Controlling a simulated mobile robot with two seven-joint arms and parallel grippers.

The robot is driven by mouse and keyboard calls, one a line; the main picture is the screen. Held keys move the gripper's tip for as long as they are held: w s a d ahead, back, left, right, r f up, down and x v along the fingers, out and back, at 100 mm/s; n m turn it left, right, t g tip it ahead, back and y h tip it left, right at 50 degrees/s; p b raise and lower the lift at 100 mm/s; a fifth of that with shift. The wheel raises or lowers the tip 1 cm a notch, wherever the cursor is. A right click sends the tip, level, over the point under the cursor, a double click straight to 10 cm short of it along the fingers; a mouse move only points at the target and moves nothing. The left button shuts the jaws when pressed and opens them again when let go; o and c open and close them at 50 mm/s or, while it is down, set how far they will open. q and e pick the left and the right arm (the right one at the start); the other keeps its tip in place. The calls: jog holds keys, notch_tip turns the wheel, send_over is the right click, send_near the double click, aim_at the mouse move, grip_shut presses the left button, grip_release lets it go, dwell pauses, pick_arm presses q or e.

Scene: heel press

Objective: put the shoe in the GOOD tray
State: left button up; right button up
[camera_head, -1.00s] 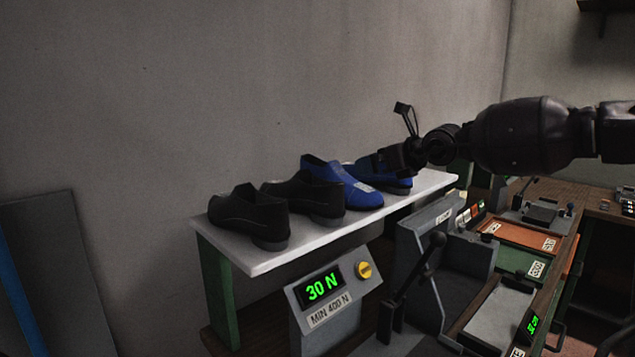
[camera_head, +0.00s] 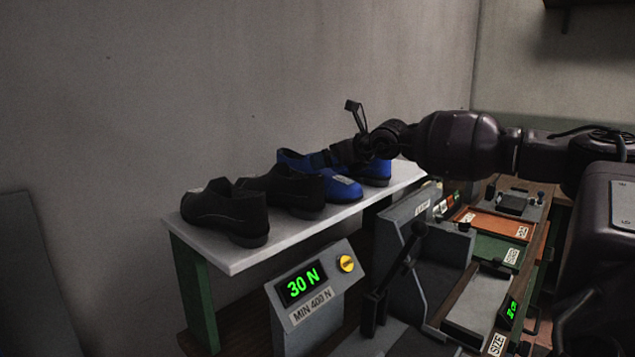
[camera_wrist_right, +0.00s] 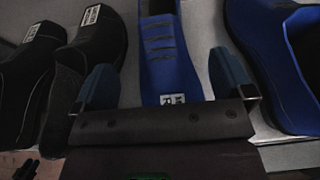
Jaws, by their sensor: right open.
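Two blue shoes stand on a white shelf (camera_head: 240,262). The nearer blue shoe (camera_head: 345,190) has a pale label; the other blue shoe (camera_head: 377,173) stands to its right, partly behind my right arm. My right gripper (camera_head: 326,160) is over the nearer blue shoe in the head view. In the right wrist view my right gripper (camera_wrist_right: 166,82) is open, its fingers on either side of a labelled blue shoe (camera_wrist_right: 170,52), with gaps visible. The GOOD tray (camera_head: 488,250) is green and lies at the right, beyond the grey press. My left gripper is not in view.
Two black shoes (camera_head: 225,215) (camera_head: 288,193) stand left of the blue ones. A display box (camera_head: 318,290) reads 30 N, MIN 400 N. A grey press with a lever (camera_head: 400,270) stands before the shelf. An orange tray (camera_head: 490,224) lies behind the green one.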

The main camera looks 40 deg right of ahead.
aim_at(315, 172)
jog(key=shift+w+f, duration=0.1)
jog(key=shift+w, duration=0.45)
jog(key=p+x, duration=0.1)
jog(key=x, duration=0.1)
jog(key=shift+w+f, duration=0.1)
jog(key=shift+w, duration=0.3)
jog(key=shift+w+a+f, duration=0.1)
jog(key=shift+w+f, duration=0.2)
jog(key=shift+w, duration=0.2)
